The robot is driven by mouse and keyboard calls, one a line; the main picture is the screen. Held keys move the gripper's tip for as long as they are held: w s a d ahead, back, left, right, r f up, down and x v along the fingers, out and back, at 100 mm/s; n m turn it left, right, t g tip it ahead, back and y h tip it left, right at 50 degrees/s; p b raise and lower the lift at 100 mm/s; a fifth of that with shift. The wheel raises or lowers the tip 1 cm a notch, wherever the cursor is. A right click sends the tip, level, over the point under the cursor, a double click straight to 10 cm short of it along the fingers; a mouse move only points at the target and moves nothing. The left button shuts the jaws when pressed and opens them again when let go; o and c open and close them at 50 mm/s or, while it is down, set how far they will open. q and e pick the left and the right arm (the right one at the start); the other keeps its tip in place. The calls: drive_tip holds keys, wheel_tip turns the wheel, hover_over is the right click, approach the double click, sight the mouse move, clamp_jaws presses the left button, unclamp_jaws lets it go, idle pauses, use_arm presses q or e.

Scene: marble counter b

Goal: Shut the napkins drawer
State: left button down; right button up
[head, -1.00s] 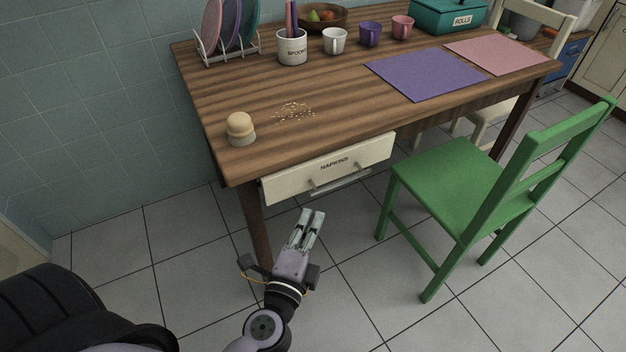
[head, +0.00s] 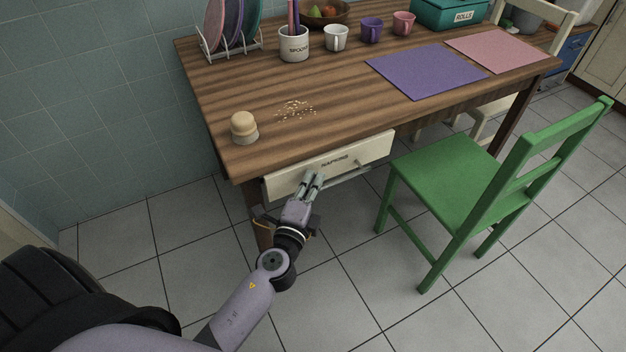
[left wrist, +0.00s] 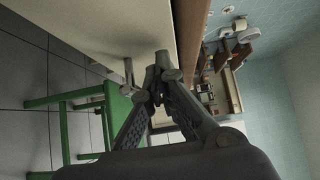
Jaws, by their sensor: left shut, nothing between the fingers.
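The napkins drawer (head: 343,159) is a cream-white front labelled NAPKINS under the near edge of the wooden table (head: 220,103). Its front looks close to the table edge; how far it stands open is hard to tell. A grey bar handle (head: 357,165) crosses its front. My left gripper (head: 314,175) is shut and empty, its fingertips at the drawer front by the left part of the handle. In the left wrist view the closed fingertips (left wrist: 165,73) are close against the cream drawer front (left wrist: 130,25); contact cannot be confirmed. My right gripper is not in view.
A green chair (head: 455,165) stands right of the drawer. On the table are a brush (head: 243,127), crumbs (head: 296,110), a spoons crock (head: 294,45), several mugs, a purple mat (head: 425,70) and a pink mat (head: 495,50). Floor left of the table is clear.

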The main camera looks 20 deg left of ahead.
sight(299, 173)
use_arm(q)
drive_tip(key=w+a, duration=0.1)
drive_tip(key=a, duration=0.1)
drive_tip(key=w+a, duration=0.2)
drive_tip(key=shift+w+a, duration=0.1)
drive_tip(key=shift+r, duration=0.1)
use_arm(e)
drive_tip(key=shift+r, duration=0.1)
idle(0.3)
